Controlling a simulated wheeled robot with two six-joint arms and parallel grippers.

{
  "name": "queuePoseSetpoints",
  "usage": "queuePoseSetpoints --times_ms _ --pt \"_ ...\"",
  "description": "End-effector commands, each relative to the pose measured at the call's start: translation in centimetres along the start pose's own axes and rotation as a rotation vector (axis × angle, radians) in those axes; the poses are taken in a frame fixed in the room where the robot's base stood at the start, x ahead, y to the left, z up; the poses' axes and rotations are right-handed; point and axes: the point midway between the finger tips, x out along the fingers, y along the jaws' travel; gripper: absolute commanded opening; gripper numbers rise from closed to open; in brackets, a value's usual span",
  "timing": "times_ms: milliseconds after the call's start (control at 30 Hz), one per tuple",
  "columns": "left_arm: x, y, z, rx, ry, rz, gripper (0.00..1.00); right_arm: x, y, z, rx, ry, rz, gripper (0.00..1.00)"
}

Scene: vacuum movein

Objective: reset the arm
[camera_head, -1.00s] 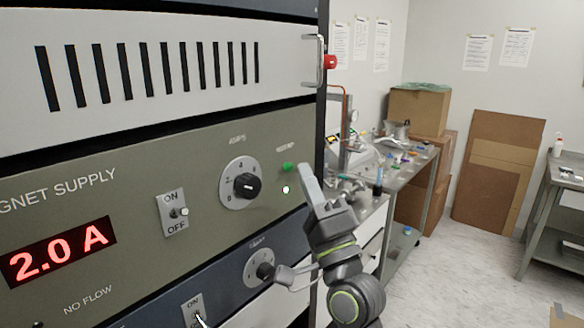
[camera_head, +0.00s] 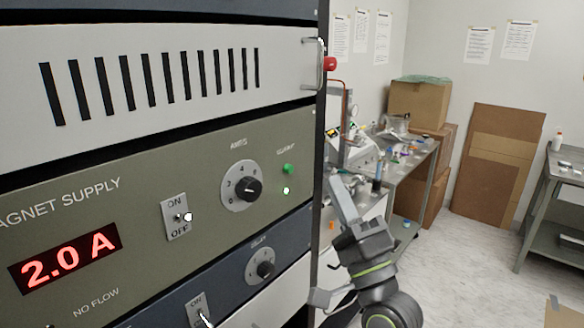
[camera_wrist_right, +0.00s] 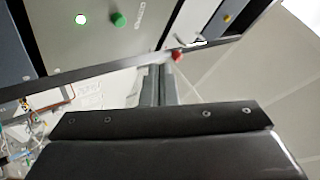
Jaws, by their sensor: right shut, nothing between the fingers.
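My right gripper (camera_head: 343,200) is in the head view, right of the equipment rack and pointing up, apart from the panel. Its fingers are together and empty; they also show in the right wrist view (camera_wrist_right: 157,84). The magnet supply panel (camera_head: 140,228) reads 2.0 A on a red display (camera_head: 65,256). It carries an on/off switch (camera_head: 182,217), an amps knob (camera_head: 248,188), a green button (camera_head: 288,168) and a lit green lamp (camera_head: 286,191). My left gripper is not in view.
A blue panel (camera_head: 228,272) with a knob and switch sits below. A rack handle (camera_head: 321,62) and red knob (camera_head: 330,64) stick out at the rack's edge. A cluttered bench (camera_head: 412,160) and cardboard boxes (camera_head: 418,104) stand behind my right arm.

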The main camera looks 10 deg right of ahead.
Motion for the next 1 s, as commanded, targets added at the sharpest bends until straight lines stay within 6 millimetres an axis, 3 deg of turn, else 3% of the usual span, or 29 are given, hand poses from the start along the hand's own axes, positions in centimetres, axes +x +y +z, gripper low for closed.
queuePoseSetpoints --times_ms 433,533,667,767,900,1000 --pt "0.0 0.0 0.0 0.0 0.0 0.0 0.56 0.0 0.1 0.0 -0.002 0.0 0.002 0.0" --pt "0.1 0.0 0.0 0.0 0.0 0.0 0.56 -0.2 1.9 0.1 -0.02 -0.001 0.039 0.0" --pt "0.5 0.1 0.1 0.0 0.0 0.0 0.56 -1.4 8.3 0.3 -0.093 -0.01 0.179 0.0" --pt "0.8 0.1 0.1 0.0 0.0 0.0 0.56 -3.8 15.3 0.5 -0.178 -0.034 0.333 0.0" --pt "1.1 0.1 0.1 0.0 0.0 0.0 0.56 -8.7 24.1 0.9 -0.292 -0.088 0.536 0.0" --pt "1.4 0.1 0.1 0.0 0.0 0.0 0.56 -12.9 29.5 1.2 -0.367 -0.139 0.667 0.0"
